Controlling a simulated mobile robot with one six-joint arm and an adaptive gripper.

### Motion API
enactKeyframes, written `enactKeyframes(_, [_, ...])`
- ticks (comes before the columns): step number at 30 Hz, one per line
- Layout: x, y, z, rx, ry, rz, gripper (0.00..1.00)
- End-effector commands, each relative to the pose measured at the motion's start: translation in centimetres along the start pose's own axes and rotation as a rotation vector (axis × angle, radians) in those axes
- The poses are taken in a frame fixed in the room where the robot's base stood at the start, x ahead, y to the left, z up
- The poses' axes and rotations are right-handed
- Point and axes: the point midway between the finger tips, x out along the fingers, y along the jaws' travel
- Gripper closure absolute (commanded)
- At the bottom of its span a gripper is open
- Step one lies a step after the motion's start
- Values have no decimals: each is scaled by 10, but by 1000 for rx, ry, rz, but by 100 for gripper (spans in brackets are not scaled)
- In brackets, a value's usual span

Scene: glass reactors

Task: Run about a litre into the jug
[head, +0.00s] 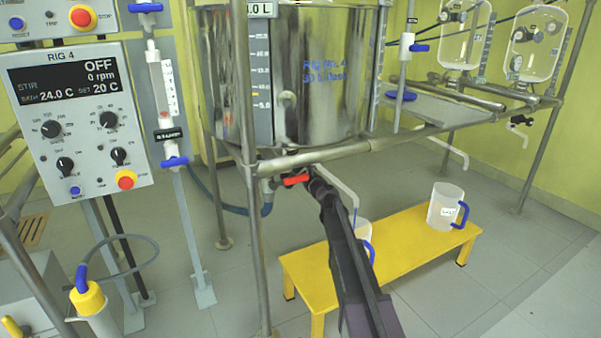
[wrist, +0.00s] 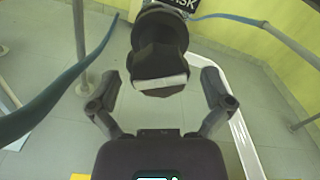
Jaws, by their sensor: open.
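A steel vessel (head: 330,75) marked Rig No. 4 stands in a pipe frame. Under it is a bottom valve with a red handle (head: 297,180) and a pale outlet pipe (head: 338,184) sloping down right. A clear jug (head: 364,229) with a blue handle stands on the yellow bench (head: 405,243) near the pipe's end, mostly hidden by my arm. My gripper (head: 314,184) is at the valve, just right of the red handle. In the wrist view my gripper (wrist: 159,76) is open, its fingers either side of a dark valve part (wrist: 160,50); contact cannot be told.
A second jug (head: 444,207) stands on the bench's right end. The Rig 4 control box (head: 80,125) is at left, reading OFF and 0 rpm. Frame legs (head: 250,220) and a blue hose (head: 235,209) are close left of the valve. Floor right of the bench is clear.

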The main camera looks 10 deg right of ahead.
Motion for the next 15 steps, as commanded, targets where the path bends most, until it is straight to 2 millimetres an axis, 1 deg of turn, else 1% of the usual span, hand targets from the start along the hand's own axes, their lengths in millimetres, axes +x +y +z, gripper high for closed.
enactKeyframes(8, [-32, 1, 0, 0, 0, -1, 0])
enactKeyframes(15, [-71, 1, 0, 0, 0, -1, 0])
